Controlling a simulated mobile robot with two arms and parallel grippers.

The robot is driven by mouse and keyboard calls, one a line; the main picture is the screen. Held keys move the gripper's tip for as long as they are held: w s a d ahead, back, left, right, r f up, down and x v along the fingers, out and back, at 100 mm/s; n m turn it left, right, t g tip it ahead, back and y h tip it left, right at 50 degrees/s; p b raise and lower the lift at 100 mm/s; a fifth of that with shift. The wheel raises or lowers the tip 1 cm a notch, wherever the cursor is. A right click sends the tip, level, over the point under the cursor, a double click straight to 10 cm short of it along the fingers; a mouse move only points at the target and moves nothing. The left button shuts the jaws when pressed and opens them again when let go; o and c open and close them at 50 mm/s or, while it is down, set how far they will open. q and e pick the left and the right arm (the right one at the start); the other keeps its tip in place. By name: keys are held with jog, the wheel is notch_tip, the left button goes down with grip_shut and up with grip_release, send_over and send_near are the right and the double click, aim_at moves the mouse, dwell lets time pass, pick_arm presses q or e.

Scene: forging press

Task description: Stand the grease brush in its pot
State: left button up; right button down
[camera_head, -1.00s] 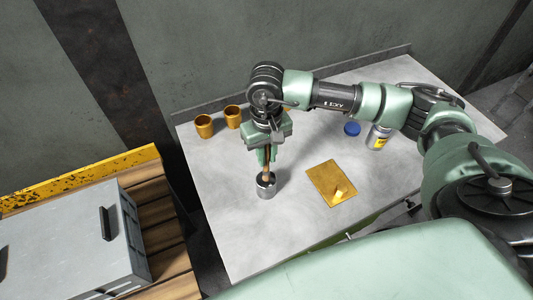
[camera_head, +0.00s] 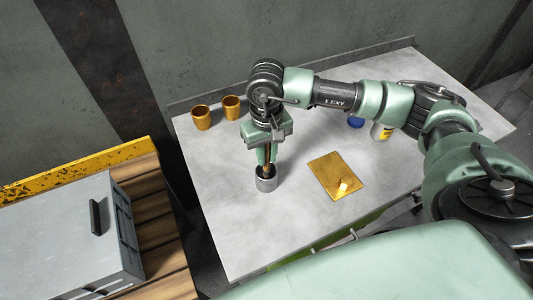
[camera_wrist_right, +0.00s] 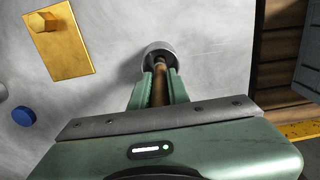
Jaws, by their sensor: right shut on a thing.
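The grease brush (camera_wrist_right: 160,88) has a brown handle and is held between the fingers of my right gripper (camera_head: 266,158). The gripper is shut on it and points down. The pot (camera_head: 266,183) is a small grey metal cup on the table. It also shows in the right wrist view (camera_wrist_right: 148,64). The brush's lower end is inside the pot's mouth, and its tip is hidden there. I cannot tell whether it touches the bottom. The brush looks about upright. My left gripper is not in view.
On the grey table (camera_head: 235,235), a brass plate (camera_head: 328,172) with a hex piece (camera_head: 343,185) lies right of the pot. Two copper cups (camera_head: 202,118) stand at the back left. A blue lid (camera_head: 355,123) and a can (camera_head: 381,132) are partly behind my arm.

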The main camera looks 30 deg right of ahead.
jog(key=c, duration=1.3)
grip_release()
notch_tip(320, 180, up, 7)
jog(key=shift+f+b, duration=0.2)
jog(key=shift+b, duration=0.8)
jog(key=shift+r, duration=0.6)
